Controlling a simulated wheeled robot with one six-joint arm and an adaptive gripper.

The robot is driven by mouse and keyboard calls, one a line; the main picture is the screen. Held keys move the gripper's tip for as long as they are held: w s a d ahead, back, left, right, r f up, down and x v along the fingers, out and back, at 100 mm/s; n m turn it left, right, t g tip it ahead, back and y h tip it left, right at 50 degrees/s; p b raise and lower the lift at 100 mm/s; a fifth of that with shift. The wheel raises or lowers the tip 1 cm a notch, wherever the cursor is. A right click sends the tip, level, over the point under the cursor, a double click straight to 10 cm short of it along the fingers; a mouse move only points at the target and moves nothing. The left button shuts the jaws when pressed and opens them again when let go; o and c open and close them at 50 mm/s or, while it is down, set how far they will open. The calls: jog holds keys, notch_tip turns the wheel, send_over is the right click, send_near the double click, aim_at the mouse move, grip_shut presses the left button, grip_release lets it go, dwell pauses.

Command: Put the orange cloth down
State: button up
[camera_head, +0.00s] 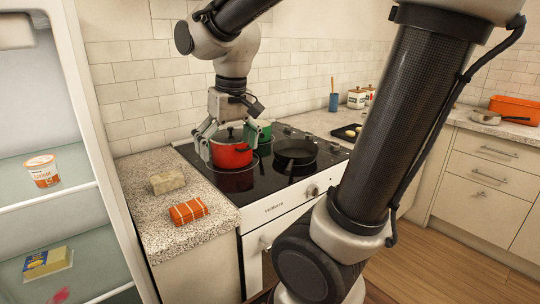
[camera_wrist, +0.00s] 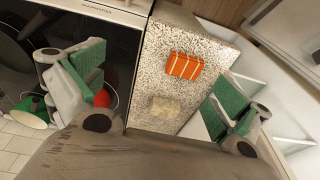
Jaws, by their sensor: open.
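The orange cloth (camera_head: 188,211), folded with pale stripes, lies flat on the speckled counter (camera_head: 165,236) between the fridge and the stove. In the wrist view, the cloth (camera_wrist: 185,66) lies in the gap between my fingers, well below them and touching neither. My gripper (camera_head: 226,132) is open and empty. In the head view it overlaps the red pot (camera_head: 232,156) on the stove. In the wrist view my gripper (camera_wrist: 158,84) spans the counter, with its left finger partly covering the red pot.
A beige block or sponge (camera_head: 166,183) lies behind the cloth on the counter. The black stove (camera_head: 262,186) also holds a green pot (camera_head: 264,130) and a dark pan (camera_head: 296,153). The open fridge (camera_head: 52,190) stands at left. The counter's front is clear.

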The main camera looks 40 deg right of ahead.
jog(key=s+d+t, duration=0.2)
jog(key=s+d, duration=0.4)
jog(key=s, duration=0.4)
jog(key=shift+s+r, duration=0.15)
jog(key=shift+s, duration=0.15)
